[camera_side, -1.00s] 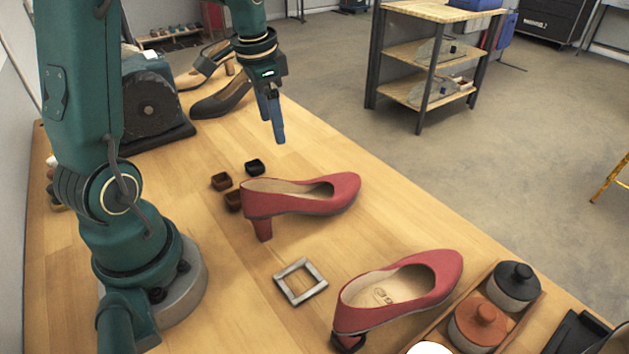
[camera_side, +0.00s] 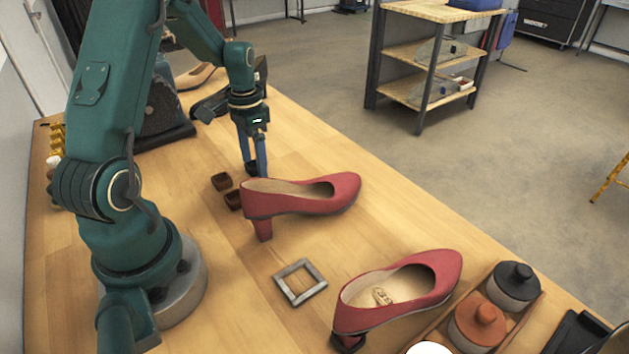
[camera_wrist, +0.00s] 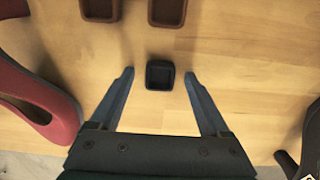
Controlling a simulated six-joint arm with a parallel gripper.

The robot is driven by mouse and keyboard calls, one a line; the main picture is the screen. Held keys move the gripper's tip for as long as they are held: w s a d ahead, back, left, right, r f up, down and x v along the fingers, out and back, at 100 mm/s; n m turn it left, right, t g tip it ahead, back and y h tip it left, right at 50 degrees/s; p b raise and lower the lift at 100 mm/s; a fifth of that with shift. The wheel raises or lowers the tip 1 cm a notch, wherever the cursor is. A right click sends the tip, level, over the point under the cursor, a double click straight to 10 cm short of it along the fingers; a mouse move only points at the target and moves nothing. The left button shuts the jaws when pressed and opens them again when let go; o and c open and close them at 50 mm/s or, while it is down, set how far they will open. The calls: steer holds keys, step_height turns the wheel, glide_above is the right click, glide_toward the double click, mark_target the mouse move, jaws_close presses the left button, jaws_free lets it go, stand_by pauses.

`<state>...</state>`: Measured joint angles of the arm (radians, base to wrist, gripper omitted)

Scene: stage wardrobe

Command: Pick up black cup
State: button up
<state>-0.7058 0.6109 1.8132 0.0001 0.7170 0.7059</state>
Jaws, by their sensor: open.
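The black cup (camera_wrist: 160,75) is a small square cup standing on the wooden table. In the wrist view it lies between the tips of my gripper (camera_wrist: 158,78), with a gap on each side. In the side view the black cup (camera_side: 251,168) is partly hidden behind the fingers of my gripper (camera_side: 254,172), which points down at it. My gripper is open and empty. I cannot tell the exact height of the fingertips over the table.
Two brown cups (camera_side: 222,181) (camera_side: 234,199) stand close to the black cup. A red shoe (camera_side: 303,196) is beside them. A second red shoe (camera_side: 400,292), a grey square frame (camera_side: 300,298) and a tray (camera_side: 531,309) with lidded jars are nearer the camera.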

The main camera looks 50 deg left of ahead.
jaws_close()
steer(key=shift+r, duration=0.1)
